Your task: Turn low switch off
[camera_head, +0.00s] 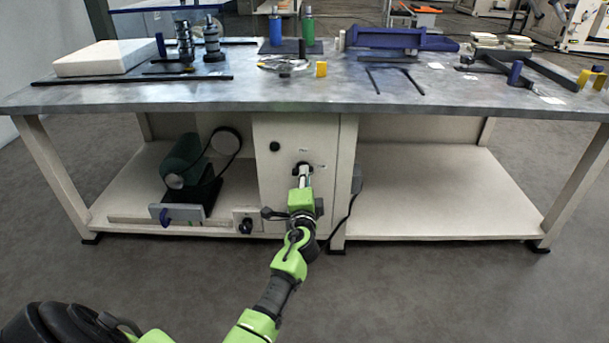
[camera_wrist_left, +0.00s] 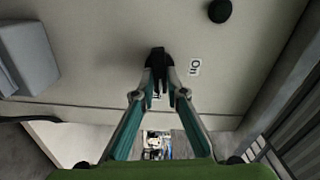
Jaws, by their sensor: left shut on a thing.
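A black rotary switch (camera_head: 301,164) sits on the front of the pale cabinet (camera_head: 270,195) under the workbench. In the left wrist view the same switch (camera_wrist_left: 158,58) stands between my fingertips, with an "On" label (camera_wrist_left: 195,67) to its right. My left gripper (camera_head: 303,170) reaches the cabinet front and is shut on this switch; its fingers (camera_wrist_left: 158,82) hide part of the knob and of another label below it. A second round black knob (camera_head: 274,146) is higher on the cabinet to the left, and it shows in the left wrist view (camera_wrist_left: 220,11). My right gripper is not in view.
The workbench top (camera_head: 220,95) overhangs the cabinet. A green motor-like machine (camera_head: 183,160) stands on the lower shelf at left. A grey box (camera_head: 357,180) with a black cable is on the cabinet's right side. The right lower shelf (camera_head: 440,190) is empty.

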